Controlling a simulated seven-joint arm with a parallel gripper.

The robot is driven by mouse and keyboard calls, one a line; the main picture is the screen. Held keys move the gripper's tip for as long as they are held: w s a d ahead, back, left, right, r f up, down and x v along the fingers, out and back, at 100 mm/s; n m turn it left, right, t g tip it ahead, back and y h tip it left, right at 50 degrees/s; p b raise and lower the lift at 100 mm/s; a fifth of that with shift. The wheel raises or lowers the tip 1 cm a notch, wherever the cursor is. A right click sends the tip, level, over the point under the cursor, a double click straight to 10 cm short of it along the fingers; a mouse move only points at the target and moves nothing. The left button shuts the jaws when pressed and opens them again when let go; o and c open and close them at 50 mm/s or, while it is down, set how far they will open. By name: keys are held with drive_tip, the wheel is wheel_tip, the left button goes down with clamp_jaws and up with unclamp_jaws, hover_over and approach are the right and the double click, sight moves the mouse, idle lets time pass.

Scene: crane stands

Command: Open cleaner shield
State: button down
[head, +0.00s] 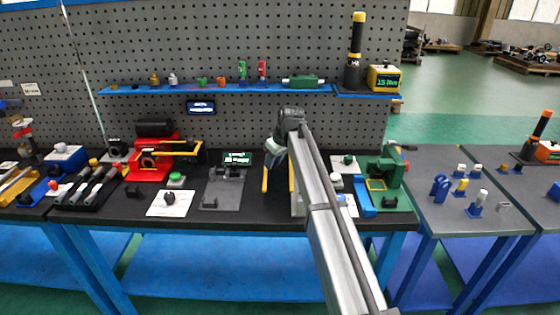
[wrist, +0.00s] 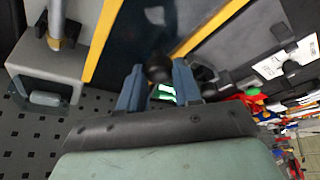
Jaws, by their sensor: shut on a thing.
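My gripper (head: 273,152) is over the back middle of the black workbench, at a station with upright yellow edges (head: 265,178). In the wrist view, my two blue-grey fingers (wrist: 158,84) are on either side of a dark round knob (wrist: 158,67) and shut on it. Behind the knob is a dark, smooth panel (wrist: 150,35) between two yellow strips (wrist: 101,40); it looks like the cleaner shield. My arm and gripper hide much of this station in the head view, so how far the shield is open cannot be told.
A grey housing (wrist: 45,75) with a metal rod stands close beside the panel. A green machine (head: 390,180) is to the right, and a grey plate fixture (head: 222,190) to the left. A perforated wall (head: 230,50) with a blue shelf (head: 215,89) rises behind.

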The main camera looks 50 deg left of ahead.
drive_tip(key=c, duration=0.8)
unclamp_jaws()
drive_tip(key=v, duration=1.3)
drive_tip(key=shift+d+r, duration=0.2)
drive_tip(key=shift+r, duration=0.1)
drive_tip(key=shift+w, duration=0.1)
